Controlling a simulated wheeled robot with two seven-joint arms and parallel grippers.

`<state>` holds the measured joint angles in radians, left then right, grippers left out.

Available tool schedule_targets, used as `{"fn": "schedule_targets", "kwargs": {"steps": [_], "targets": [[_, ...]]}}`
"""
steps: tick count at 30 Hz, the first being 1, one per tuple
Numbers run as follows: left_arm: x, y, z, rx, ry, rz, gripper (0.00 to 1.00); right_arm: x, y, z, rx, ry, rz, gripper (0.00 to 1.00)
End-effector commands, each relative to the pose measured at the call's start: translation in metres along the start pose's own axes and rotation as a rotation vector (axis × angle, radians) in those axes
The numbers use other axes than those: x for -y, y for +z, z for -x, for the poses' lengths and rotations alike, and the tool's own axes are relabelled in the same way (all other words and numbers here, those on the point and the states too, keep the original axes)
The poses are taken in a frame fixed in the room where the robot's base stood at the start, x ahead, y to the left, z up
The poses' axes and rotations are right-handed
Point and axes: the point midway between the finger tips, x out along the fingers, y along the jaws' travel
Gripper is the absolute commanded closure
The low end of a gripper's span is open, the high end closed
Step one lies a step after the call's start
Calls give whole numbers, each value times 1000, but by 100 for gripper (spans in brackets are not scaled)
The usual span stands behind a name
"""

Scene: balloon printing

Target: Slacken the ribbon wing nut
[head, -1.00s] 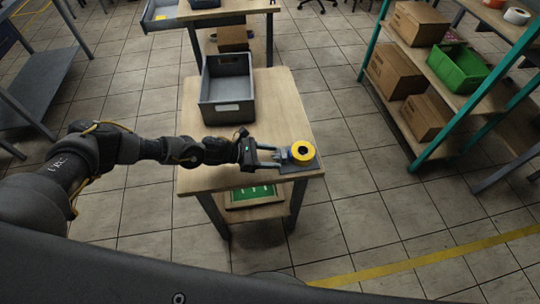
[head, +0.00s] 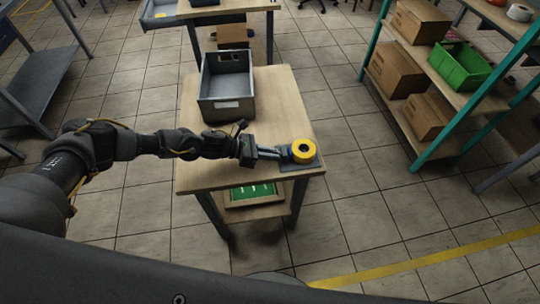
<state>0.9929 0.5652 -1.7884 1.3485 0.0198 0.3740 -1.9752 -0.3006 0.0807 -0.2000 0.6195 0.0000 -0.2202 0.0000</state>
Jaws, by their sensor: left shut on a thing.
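A yellow ring-shaped roll (head: 304,151) with a dark centre sits on a dark flat base (head: 300,166) at the right front corner of the wooden table. My left gripper (head: 284,154) reaches in from the left and its fingers are closed together at the left side of the roll, at a small part there. The wing nut itself is too small and hidden by the fingers to make out clearly. My right gripper is not in view.
A grey open bin (head: 227,105) stands at the back of the wooden table (head: 205,178). A green board (head: 252,192) lies on the shelf below. A teal-framed rack (head: 440,135) with boxes stands at the right. The tabletop's middle is clear.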

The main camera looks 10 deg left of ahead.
Motion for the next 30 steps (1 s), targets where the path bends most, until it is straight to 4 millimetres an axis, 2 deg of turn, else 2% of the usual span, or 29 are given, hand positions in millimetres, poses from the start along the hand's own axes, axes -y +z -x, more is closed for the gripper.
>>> {"fn": "schedule_targets", "kwargs": {"steps": [1, 5, 12, 17, 30], "targets": [[-1, -4, -2, 2, -14, 32, 100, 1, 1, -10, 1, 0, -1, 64], [-2, -4, -2, 3, -53, 125, 100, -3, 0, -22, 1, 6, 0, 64], [-3, -4, -2, 3, -115, 274, 100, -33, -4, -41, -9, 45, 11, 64], [-3, -2, -2, 2, -145, 344, 100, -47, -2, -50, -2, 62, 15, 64], [-2, 1, -1, 2, -172, 408, 100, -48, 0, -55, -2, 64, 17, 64]]}}
